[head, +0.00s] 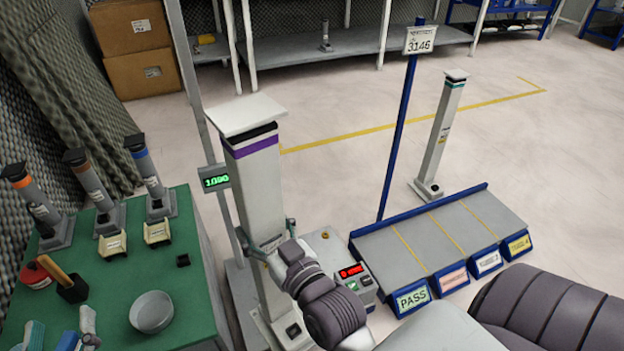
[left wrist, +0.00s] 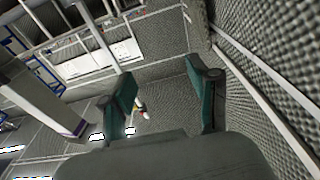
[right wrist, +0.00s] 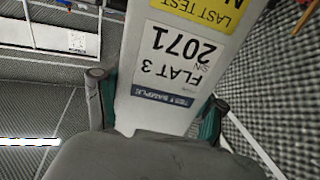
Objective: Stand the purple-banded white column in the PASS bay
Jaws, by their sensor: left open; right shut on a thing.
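The purple-banded white column (head: 257,190) stands upright left of the bays, with a purple band and dark cap under a flat white plate (head: 245,114). My right gripper (head: 268,248) is shut around its middle; my arm hides part of its lower half. The right wrist view shows the column's labelled face (right wrist: 180,60) between the fingers. I cannot tell whether its foot touches the ground. My left gripper (left wrist: 163,80) is open and empty, with the column (left wrist: 45,105) outside its fingers; I cannot make it out clearly in the head view. The PASS bay (head: 385,255) is leftmost and empty.
A blue post (head: 400,120) and another white column (head: 440,135) stand behind. A green table (head: 190,260) with several items is left.

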